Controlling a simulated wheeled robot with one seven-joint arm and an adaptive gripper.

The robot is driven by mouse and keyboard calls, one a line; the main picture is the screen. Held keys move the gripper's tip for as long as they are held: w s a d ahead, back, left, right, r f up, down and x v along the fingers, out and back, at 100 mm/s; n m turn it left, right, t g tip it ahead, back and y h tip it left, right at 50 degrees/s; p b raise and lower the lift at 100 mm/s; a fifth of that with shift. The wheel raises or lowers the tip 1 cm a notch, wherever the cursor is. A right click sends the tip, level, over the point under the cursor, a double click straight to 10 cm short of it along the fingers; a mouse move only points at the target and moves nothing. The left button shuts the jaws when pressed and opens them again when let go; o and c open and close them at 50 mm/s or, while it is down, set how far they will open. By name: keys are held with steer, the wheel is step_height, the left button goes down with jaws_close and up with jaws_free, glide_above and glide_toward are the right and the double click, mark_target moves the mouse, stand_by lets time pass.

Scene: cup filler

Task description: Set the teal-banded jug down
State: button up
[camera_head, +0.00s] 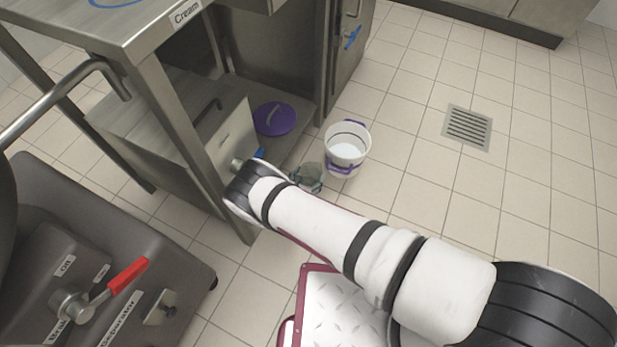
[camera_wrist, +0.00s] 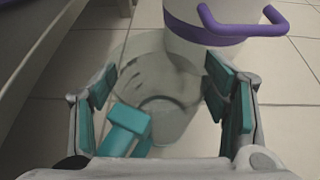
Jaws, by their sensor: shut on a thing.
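The teal-banded jug is clear, with a teal handle, and shows in the wrist view (camera_wrist: 165,112) between my gripper's fingers. My gripper (camera_wrist: 160,88) is shut on the jug, its teal pads at either side. In the head view the jug (camera_head: 309,178) shows partly behind my arm, low over the tiled floor beside the white bucket. My arm hides most of my gripper there. I cannot tell whether the jug's base touches the floor.
The white bucket (camera_head: 347,150) with purple trim stands just past the jug, and it also fills the top of the wrist view (camera_wrist: 215,35). A floor drain (camera_head: 468,127) is at right. Open tiles lie right of the bucket.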

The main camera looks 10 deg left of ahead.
steer(key=o, duration=1.4)
steer(key=shift+r, duration=0.15)
steer(key=p+v, duration=0.4)
steer(key=v, duration=0.8)
steer(key=shift+p, duration=0.3)
